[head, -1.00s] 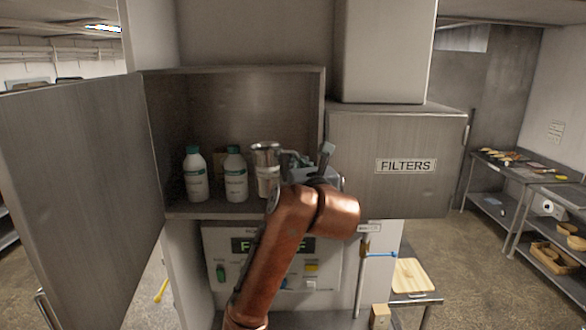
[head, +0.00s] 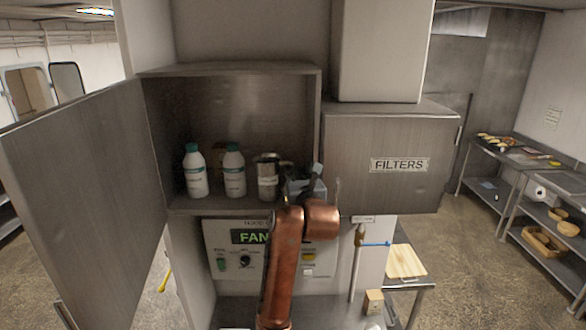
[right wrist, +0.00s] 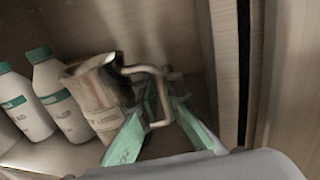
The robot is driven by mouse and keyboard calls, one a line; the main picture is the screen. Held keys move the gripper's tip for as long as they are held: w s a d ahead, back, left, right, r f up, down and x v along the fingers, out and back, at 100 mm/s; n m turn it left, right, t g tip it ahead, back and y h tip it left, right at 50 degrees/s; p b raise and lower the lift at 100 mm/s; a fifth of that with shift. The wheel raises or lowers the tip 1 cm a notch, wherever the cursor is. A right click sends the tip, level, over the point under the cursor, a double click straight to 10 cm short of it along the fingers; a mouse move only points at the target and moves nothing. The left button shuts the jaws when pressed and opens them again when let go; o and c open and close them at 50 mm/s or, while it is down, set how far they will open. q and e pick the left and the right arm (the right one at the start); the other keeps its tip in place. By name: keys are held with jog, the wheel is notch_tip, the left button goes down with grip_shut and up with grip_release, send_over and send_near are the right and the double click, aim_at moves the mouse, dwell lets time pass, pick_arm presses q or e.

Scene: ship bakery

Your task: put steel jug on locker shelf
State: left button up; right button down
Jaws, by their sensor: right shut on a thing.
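The steel jug (head: 267,180) is inside the open locker at the right end of its shelf (head: 215,207), right of two white bottles. It looks nearly upright in the head view, with its base at about shelf level; I cannot tell if it touches. In the right wrist view the jug (right wrist: 97,92) has a label on its body and its handle (right wrist: 152,70) toward the gripper. My right gripper (right wrist: 160,108) is shut on that handle, its green fingers on either side. In the head view the right gripper (head: 300,182) is partly hidden by my arm. My left gripper is out of view.
Two white bottles with green caps (head: 195,172) (head: 234,172) stand left of the jug. The locker door (head: 85,190) hangs open at the left. The closed FILTERS locker (head: 392,165) borders on the right. A fan control panel (head: 225,255) is below.

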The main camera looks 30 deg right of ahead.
jog(key=shift+d, duration=0.1)
jog(key=shift+f, duration=0.1)
jog(key=c, duration=2.3)
grip_release()
jog(key=shift+f, duration=0.1)
jog(key=shift+c, duration=0.2)
jog(key=shift+s+a, duration=0.2)
jog(key=shift+s, duration=0.1)
jog(key=b+v, duration=0.4)
jog(key=v, duration=0.7)
jog(key=shift+b, duration=0.4)
